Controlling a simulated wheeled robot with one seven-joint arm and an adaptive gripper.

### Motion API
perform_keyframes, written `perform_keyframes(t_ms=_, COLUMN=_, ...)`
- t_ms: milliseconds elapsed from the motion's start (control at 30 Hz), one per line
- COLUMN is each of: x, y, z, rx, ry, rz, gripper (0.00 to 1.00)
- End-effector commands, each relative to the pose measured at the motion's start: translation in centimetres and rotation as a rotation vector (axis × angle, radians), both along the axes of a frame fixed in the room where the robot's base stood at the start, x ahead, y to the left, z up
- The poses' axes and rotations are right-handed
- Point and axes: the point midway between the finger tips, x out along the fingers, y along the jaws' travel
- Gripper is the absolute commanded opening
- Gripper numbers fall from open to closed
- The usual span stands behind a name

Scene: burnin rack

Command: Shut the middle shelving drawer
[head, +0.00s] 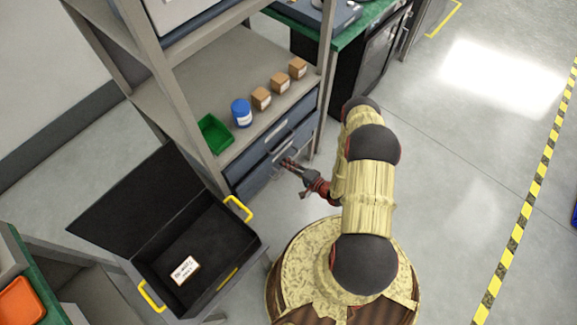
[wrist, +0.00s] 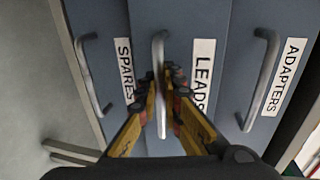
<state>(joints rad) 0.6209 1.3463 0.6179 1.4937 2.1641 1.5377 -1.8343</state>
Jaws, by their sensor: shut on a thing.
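The middle drawer, labelled LEADS (wrist: 200,75), has a blue front and a grey bar handle (wrist: 159,50) in the wrist view. My gripper (wrist: 159,88) has its fingers closed around this handle. The drawer marked SPARES (wrist: 90,25) is on its left and the one marked ADAPTERS (wrist: 245,60) on its right in the wrist view. In the head view my gripper (head: 288,163) is at the drawer fronts (head: 262,165) under the shelf. I cannot tell how far the middle drawer stands out.
On the shelf (head: 185,95) are a green bin (head: 214,133), a blue-lidded jar (head: 241,112) and three small brown boxes (head: 280,83). An open black case (head: 215,235) with yellow handles stands left of my base. The floor (head: 460,170) to the right is clear.

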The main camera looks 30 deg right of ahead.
Motion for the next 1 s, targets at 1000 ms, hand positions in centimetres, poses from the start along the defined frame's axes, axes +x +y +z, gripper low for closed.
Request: perform_keyframes(t_ms=1000, x=3.1, y=1.2, z=0.0, rx=-0.001, ry=-0.002, rz=0.0, gripper=0.24)
